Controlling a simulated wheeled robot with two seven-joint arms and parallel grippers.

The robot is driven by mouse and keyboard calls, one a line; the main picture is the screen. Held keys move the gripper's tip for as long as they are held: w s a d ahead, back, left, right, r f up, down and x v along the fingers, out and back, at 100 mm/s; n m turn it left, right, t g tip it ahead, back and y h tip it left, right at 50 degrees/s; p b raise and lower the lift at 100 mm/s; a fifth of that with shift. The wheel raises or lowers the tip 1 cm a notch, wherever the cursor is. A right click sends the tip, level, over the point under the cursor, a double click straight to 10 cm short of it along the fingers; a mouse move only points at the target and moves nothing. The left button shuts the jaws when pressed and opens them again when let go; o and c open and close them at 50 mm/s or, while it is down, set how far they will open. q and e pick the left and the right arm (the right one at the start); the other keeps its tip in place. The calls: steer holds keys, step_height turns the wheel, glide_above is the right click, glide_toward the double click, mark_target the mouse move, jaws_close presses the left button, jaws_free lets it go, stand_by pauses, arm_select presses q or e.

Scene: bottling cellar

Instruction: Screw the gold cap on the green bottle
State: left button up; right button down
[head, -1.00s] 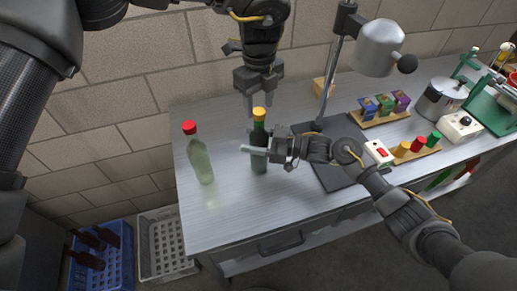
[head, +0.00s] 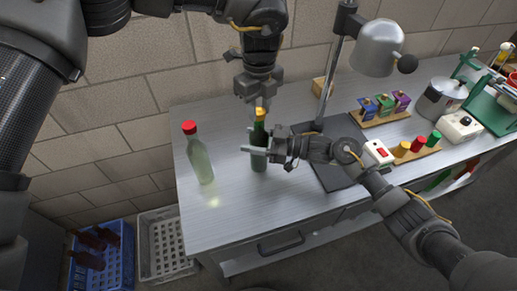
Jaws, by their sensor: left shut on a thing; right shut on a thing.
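The green bottle (head: 257,164) stands upright on the metal table. The gold cap (head: 260,111) sits at the top of its neck; I cannot tell how tightly. My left gripper (head: 260,106) comes down from above and is shut on the gold cap, its fingers at the cap's sides. My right gripper (head: 256,151) reaches in from the right and is shut on the green bottle, around its body below the neck. The fingers hide part of the cap and of the bottle.
A clear bottle with a red cap (head: 200,160) stands to the left. A lamp (head: 376,47) rises behind a dark mat (head: 335,176). A rack with coloured caps (head: 414,153) lies to the right. Blue (head: 118,262) and grey crates (head: 163,267) are on the floor.

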arm_select(q)
steer(key=m, duration=0.5)
steer(key=o, duration=1.1)
steer(key=shift+o, duration=0.2)
step_height(320, 180, up, 12)
arm_select(e)
steer(key=shift+c, duration=2.3)
jaws_free()
